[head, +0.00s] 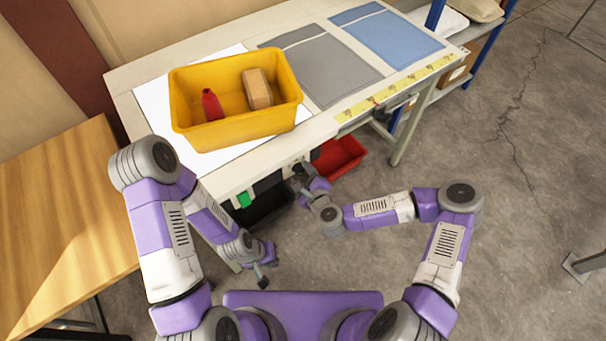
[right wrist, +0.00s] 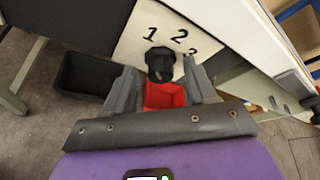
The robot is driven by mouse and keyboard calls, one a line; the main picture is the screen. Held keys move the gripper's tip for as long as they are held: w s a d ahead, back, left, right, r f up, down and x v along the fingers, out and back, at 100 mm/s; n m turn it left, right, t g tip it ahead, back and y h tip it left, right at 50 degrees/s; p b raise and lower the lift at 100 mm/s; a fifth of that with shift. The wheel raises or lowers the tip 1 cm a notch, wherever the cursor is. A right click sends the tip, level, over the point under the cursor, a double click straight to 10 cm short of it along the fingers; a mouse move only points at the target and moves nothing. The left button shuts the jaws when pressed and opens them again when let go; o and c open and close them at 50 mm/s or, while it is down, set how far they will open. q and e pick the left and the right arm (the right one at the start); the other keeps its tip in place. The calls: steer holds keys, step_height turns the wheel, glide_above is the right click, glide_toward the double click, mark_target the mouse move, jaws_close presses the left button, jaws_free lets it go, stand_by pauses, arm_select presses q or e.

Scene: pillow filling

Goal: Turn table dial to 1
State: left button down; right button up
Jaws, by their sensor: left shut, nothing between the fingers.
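The table dial (right wrist: 160,64) shows in the right wrist view as a black knob in front of a pale plate (right wrist: 140,22) marked 1, 2 and, partly hidden, 3. Which number the dial points to is unclear. My right gripper (head: 301,168) is at the table's front edge, and its open fingers (right wrist: 162,88) stand either side of the knob and red part, with gaps visible. My left gripper (head: 261,276) is shut and empty, low in front of the table.
A yellow bin (head: 235,135) with a red object and a tan block stands on the white table (head: 316,131). A red bin (head: 345,155) and a black bin (head: 265,208) sit below. A green part (head: 244,199) is on the table front. A wooden table (head: 60,210) is at left.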

steer(key=p+v, duration=0.1)
steer(key=v, duration=0.6)
steer(key=shift+s+p, duration=0.3)
steer(key=shift+p, duration=0.1)
steer(key=shift+d, duration=0.15)
steer(key=s+a+f+n+g+y, duration=0.1)
steer(key=s+f+n+g, duration=0.6)
steer(key=s+f+n, duration=0.4)
steer(key=s+d+f+n+g+h, duration=0.2)
steer(key=s+d+n+g, duration=0.3)
steer(key=d+n, duration=0.3)
steer(key=shift+f+n, duration=0.3)
steer(key=shift+f, duration=0.15)
